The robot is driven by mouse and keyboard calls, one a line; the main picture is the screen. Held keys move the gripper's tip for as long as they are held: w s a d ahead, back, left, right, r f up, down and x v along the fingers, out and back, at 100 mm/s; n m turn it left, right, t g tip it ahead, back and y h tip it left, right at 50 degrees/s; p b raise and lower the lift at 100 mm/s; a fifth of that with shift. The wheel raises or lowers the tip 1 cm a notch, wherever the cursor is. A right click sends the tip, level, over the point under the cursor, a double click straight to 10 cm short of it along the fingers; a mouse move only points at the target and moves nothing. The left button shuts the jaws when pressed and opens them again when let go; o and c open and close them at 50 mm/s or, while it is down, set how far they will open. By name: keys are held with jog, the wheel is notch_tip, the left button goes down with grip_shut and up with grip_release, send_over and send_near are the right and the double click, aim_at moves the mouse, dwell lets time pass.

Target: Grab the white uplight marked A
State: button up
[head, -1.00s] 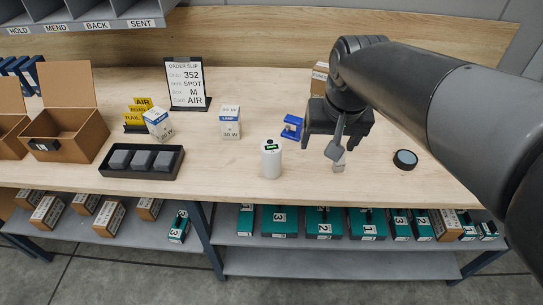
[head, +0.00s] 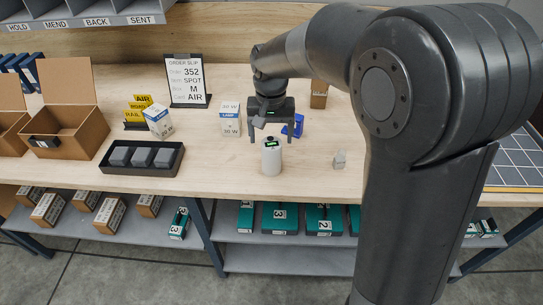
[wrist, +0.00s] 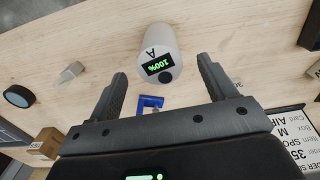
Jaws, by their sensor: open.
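The white uplight (head: 271,158) is a short white cylinder standing upright on the wooden bench. My gripper (head: 268,138) is open and empty, above and just behind the uplight in the head view. In the wrist view my gripper's two fingers (wrist: 163,82) are spread apart, with the uplight ahead of them, between their lines. I see no contact with it.
The bench in front is clear.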

aim_at(271, 152)
jog(key=f, duration=0.7)
jog(key=shift+w+f, duration=0.1)
jog(key=shift+w, duration=0.1)
jog(key=shift+c, duration=0.5)
jog(key=c, duration=1.4)
